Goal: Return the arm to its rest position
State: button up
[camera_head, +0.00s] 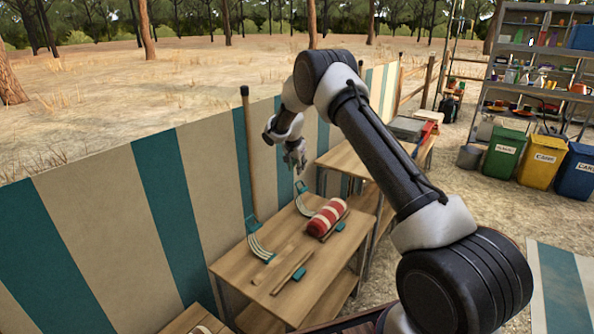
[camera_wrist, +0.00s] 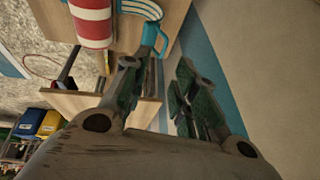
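My gripper (camera_head: 295,160) hangs in the air above the far part of the wooden table (camera_head: 236,266), close to the striped wall, at the end of my outstretched, bent arm. In the wrist view its two fingers (camera_wrist: 158,78) stand apart with nothing between them. A red and white striped roll (camera_head: 327,217) lies on the table, below and right of my gripper; it also shows in the wrist view (camera_wrist: 92,22). The gripper is not touching the roll or the table.
A teal and cream striped wall (camera_head: 155,190) runs along the left. A teal-headed rake (camera_head: 258,247) with a wooden handle leans on it. A wooden stick tool (camera_head: 290,274) lies on the table. A second table (camera_head: 343,160) stands behind. Green (camera_head: 504,155), yellow and blue bins stand right.

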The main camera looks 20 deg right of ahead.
jog(key=s+d+f+n+g, duration=0.25)
jog(key=s+n, duration=0.35)
jog(key=s, duration=0.5)
jog(key=s+d+r+n+t, duration=0.1)
jog(key=s+r, duration=0.9)
jog(key=s, duration=0.6)
jog(key=s+d+r+n+y, duration=0.1)
jog(key=s+r+n, duration=0.1)
jog(key=s+r, duration=0.9)
jog(key=s+r+n+t+y, duration=0.1)
jog(key=s+r, duration=0.9)
jog(key=s, duration=1.1)
jog(key=shift+d+r+n+t, duration=0.25)
jog(key=shift+d+n+t, duration=0.1)
jog(key=shift+d+n, duration=0.05)
